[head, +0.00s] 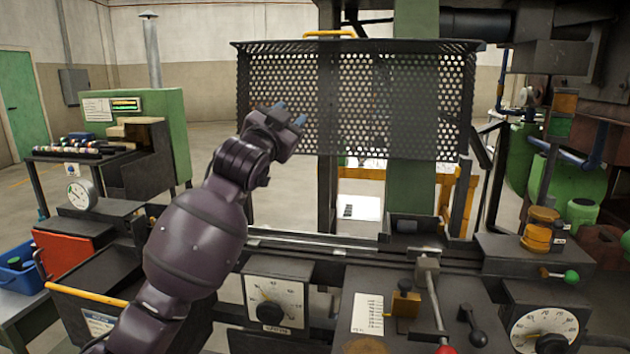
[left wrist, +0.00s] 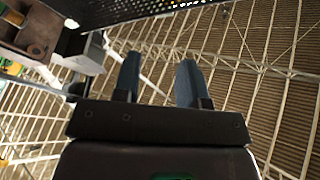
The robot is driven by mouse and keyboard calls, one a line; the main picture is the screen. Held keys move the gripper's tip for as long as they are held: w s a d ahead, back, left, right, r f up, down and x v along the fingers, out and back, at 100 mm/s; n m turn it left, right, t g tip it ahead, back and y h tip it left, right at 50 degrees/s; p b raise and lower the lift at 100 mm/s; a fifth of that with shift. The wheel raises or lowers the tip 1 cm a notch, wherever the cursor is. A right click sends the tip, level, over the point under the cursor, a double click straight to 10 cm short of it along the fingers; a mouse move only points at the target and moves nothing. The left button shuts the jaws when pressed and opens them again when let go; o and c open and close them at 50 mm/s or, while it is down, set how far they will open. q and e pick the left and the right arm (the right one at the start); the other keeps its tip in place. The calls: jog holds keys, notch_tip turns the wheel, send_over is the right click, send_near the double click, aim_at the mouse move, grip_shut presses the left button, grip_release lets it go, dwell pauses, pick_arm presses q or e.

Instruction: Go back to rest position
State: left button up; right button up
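My left gripper (head: 291,115) is raised in front of the left part of a black perforated guard (head: 430,100) with a yellow handle (head: 330,34) on its top edge. The left wrist view shows the two blue fingers of this gripper (left wrist: 158,82) apart, with nothing between them. That view looks up at the roof, and the edge of the perforated guard (left wrist: 130,12) crosses its top. I cannot tell whether the fingers touch the guard in the head view. My right gripper is in neither view.
Below the guard is a bench with a dial (head: 275,303), a second dial (head: 544,330), a red-knobbed lever (head: 432,300) and a green-knobbed lever (head: 560,275). A green machine (head: 165,110) and a blue bin (head: 20,268) stand at left. Open floor shows behind.

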pick_arm(q)
jog(key=s+a+f+n+g+y, duration=0.15)
jog(key=s+a+f, duration=0.25)
jog(key=f, duration=0.7)
jog(key=s+a+f+n+y, duration=0.25)
jog(key=s+a+f, duration=0.2)
jog(key=f, duration=0.65)
jog(key=s+a+f+n+y, duration=0.15)
jog(key=s+a+f, duration=0.25)
jog(key=f, duration=0.7)
jog(key=s+a+f+n+g+y, duration=0.1)
jog(key=s+a+f, duration=0.4)
jog(key=s+f, duration=0.8)
jog(key=s+a+f+n+g+y, duration=0.2)
jog(key=s+a+f+g, duration=0.3)
jog(key=s+f, duration=0.8)
jog(key=s+n+g, duration=0.1)
jog(key=s, duration=0.2)
jog(key=shift+s+f, duration=0.15)
jog(key=shift+f, duration=0.05)
jog(key=shift+d, duration=0.1)
